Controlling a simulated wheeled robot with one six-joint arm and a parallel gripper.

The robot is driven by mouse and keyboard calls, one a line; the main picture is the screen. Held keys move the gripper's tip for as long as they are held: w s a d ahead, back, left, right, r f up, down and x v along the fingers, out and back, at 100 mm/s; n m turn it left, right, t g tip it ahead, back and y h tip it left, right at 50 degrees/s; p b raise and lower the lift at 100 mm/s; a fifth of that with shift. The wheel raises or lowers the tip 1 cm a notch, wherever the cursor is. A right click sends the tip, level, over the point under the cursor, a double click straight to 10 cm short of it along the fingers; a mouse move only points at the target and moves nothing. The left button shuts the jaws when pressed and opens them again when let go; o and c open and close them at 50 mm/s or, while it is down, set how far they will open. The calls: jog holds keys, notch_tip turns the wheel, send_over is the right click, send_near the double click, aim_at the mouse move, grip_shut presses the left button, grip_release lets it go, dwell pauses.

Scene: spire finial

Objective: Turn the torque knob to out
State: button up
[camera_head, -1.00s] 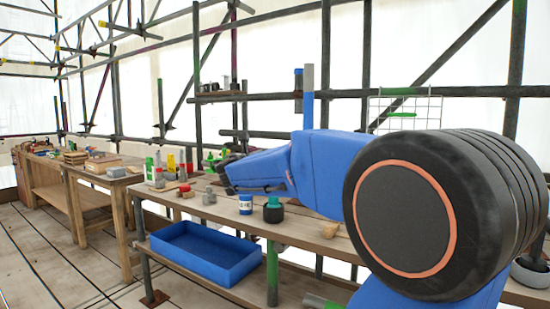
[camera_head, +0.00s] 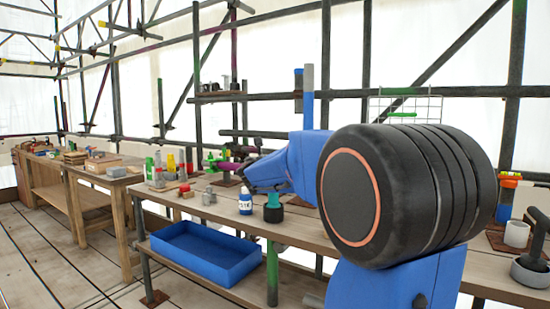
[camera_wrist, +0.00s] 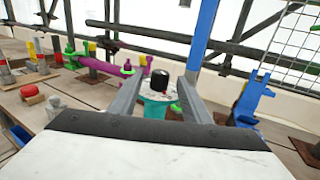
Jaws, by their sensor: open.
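In the wrist view a black upright knob (camera_wrist: 160,80) stands on a pale round disc (camera_wrist: 158,94) with a teal body (camera_wrist: 154,110) below. It looks like the torque knob; its setting is not readable. My gripper (camera_wrist: 164,74) is open, one grey finger on each side of the knob. I see gaps beside the knob but cannot tell the depth. In the head view my blue arm reaches left over the bench, with my gripper (camera_head: 247,172) at its end; the knob is not clearly seen there.
A magenta bar (camera_wrist: 98,66) lies left of my gripper, and a blue bracket (camera_wrist: 252,96) stands to its right. A white-and-blue jar (camera_head: 245,202) and a teal-and-black object (camera_head: 273,208) stand near the bench front. A blue tray (camera_head: 207,250) is on the lower shelf.

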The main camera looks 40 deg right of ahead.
jog(key=x, duration=0.7)
jog(key=shift+w+d, duration=0.15)
jog(key=shift+d, duration=0.05)
jog(key=shift+c, duration=0.5)
jog(key=c, duration=0.9)
